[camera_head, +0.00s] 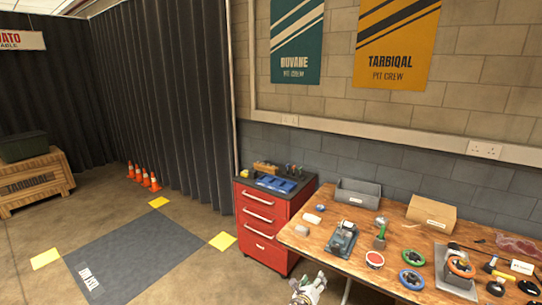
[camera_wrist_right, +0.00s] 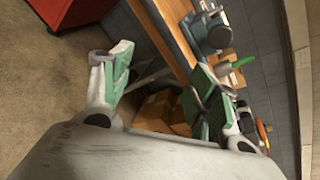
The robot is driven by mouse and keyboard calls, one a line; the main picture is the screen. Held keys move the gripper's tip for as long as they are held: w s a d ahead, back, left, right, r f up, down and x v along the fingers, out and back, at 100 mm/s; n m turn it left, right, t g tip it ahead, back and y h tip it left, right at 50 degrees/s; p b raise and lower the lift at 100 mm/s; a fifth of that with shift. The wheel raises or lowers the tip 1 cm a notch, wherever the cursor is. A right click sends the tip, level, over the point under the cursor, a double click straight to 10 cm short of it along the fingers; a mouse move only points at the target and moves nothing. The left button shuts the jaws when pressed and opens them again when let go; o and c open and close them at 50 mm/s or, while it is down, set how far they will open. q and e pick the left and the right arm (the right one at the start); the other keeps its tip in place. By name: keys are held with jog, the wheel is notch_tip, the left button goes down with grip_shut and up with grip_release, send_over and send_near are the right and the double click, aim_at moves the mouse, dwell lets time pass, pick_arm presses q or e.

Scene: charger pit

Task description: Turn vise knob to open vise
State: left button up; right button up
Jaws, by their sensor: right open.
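The grey-blue vise (camera_head: 343,240) stands on the wooden workbench (camera_head: 325,255) near its left front part. It also shows at the top of the wrist view (camera_wrist_right: 210,32). Its knob is too small to make out clearly. My right gripper (camera_head: 308,288) is low at the front left edge of the bench, in front of the vise and apart from it. In the wrist view its green-padded fingers (camera_wrist_right: 163,78) are spread wide with nothing between them. My left gripper is not in view.
A green-handled item (camera_head: 380,234) stands just right of the vise. A grey bin (camera_head: 358,193) and cardboard box (camera_head: 432,214) are behind. A red tool cabinet (camera_head: 262,225) adjoins the bench's left end.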

jog(key=a+f+m+g+y, duration=0.35)
jog(key=a+m+y, duration=0.45)
jog(key=m, duration=1)
jog(key=s+a+f+m, duration=0.4)
jog(key=s+f+m, duration=0.25)
jog(key=m, duration=0.35)
jog(key=s+d+f+m+g, duration=0.1)
jog(key=s+d+f+m, duration=0.1)
jog(key=s+d+f, duration=0.45)
jog(key=s+d+f+m+g, duration=0.25)
jog(key=s+f, duration=0.45)
jog(key=s, duration=0.4)
jog(key=s+d+f+m+g, duration=0.1)
jog(key=s+d+f+m, duration=0.1)
jog(key=s+d+f, duration=0.55)
jog(key=s+d+f+g, duration=0.1)
jog(key=s+f, duration=0.1)
jog(key=s, duration=1)
jog(key=s+d+f+g, duration=0.1)
jog(key=s+f, duration=0.1)
jog(key=s, duration=0.9)
jog(key=s+d+f+m+g+h, duration=0.1)
jog(key=s+f+g, duration=0.1)
jog(key=s, duration=1)
jog(key=shift+s+d+f, duration=0.3)
jog(key=shift+s+f, duration=0.05)
